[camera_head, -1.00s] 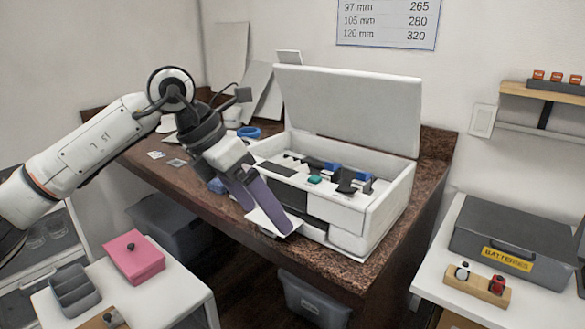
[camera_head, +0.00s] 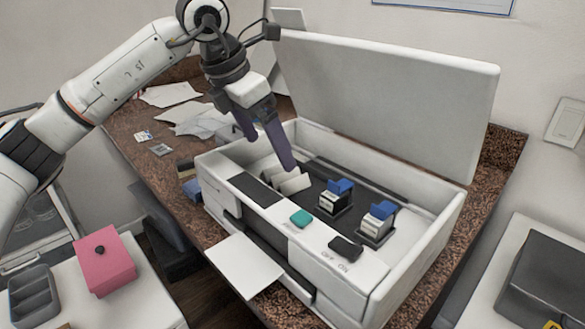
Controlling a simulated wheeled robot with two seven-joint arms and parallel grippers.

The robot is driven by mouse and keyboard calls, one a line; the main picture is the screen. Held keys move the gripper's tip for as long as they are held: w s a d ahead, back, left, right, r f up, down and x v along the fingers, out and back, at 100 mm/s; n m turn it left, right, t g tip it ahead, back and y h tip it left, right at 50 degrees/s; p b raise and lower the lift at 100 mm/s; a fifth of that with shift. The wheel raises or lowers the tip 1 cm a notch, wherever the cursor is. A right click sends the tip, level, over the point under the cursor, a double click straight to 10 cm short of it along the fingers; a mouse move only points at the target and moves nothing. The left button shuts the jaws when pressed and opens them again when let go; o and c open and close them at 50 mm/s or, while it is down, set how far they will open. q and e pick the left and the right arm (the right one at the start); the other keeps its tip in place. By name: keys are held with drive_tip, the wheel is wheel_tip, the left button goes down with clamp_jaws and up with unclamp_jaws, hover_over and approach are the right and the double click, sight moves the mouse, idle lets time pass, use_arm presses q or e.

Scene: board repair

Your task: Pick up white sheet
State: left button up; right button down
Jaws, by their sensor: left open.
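A flat white sheet (camera_head: 246,265) sticks out from the front slot of the white machine (camera_head: 375,308), over the counter's front edge. More loose white sheets (camera_head: 203,119) lie on the counter behind and left of the machine. My left gripper (camera_head: 268,153) is open, its dark purple fingers pointing down above the machine's back left part. Nothing shows between its fingers. It is apart from the sheet at the front slot. My right gripper is not in view.
The machine's lid (camera_head: 395,105) stands open behind it. Inside are two blue-topped blocks (camera_head: 340,187), a green button (camera_head: 301,218) and a black one (camera_head: 345,247). A pink box (camera_head: 105,262) and grey tray (camera_head: 35,295) sit at the lower left.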

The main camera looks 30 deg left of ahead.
sight(282, 173)
use_arm(q)
drive_tip(key=shift+s+x, duration=0.2)
drive_tip(key=shift+x, duration=0.95)
drive_tip(key=shift+w+x, duration=0.2)
drive_tip(key=shift+x, duration=1.3)
drive_tip(key=shift+w+x, duration=0.15)
drive_tip(key=shift+x, duration=1.4)
drive_tip(key=shift+r, duration=0.2)
drive_tip(key=c, duration=1.1)
